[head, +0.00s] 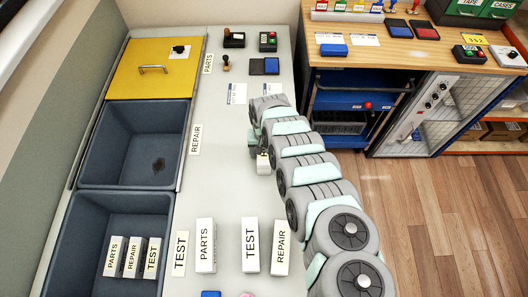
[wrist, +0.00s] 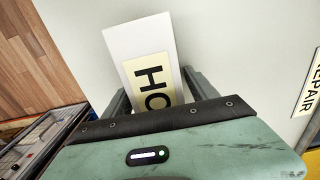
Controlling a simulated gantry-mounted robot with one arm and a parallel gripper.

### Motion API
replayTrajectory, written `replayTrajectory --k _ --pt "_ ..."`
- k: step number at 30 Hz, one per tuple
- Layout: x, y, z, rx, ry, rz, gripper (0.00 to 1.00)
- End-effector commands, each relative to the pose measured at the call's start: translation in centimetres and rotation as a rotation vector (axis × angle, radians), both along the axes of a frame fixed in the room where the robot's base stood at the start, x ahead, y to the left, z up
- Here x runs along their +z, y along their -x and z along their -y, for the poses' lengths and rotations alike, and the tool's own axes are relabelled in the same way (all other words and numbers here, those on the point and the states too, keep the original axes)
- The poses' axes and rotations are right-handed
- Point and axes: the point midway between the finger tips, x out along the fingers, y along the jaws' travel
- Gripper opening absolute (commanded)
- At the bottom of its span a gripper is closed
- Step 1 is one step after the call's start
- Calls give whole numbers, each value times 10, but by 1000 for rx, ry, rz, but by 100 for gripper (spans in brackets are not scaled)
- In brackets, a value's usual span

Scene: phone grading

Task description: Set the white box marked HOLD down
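The white box marked HOLD (wrist: 140,45) shows in the wrist view, with a cream label where only the letters "HO" are visible. The rest of the label is hidden behind my gripper's body. My gripper (wrist: 157,92) has a dark finger against each side of the box and is shut on it. In the head view, the white box (head: 263,163) shows small beside my gripper (head: 256,150), over the middle of the pale counter (head: 222,160). I cannot tell whether its base touches the counter.
White boxes labelled PARTS (head: 205,245), TEST (head: 250,245) and REPAIR (head: 281,248) stand at the near end. Left are a dark bin holding labelled boxes (head: 132,257), a nearly empty bin (head: 140,140) and a yellow lid (head: 155,72). Printed cards (head: 237,94) and a blue pad (head: 264,66) lie farther back.

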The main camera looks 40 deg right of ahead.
Motion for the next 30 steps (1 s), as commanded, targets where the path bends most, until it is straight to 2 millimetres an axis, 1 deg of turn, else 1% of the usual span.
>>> replayTrajectory --k 5,11,17,30 --pt "1 0 0 0 0 0 67" --pt "12 -1 0 2 0 1 67" --pt "38 1 2 0 3 -3 67" --pt "101 0 1 0 3 -1 67"
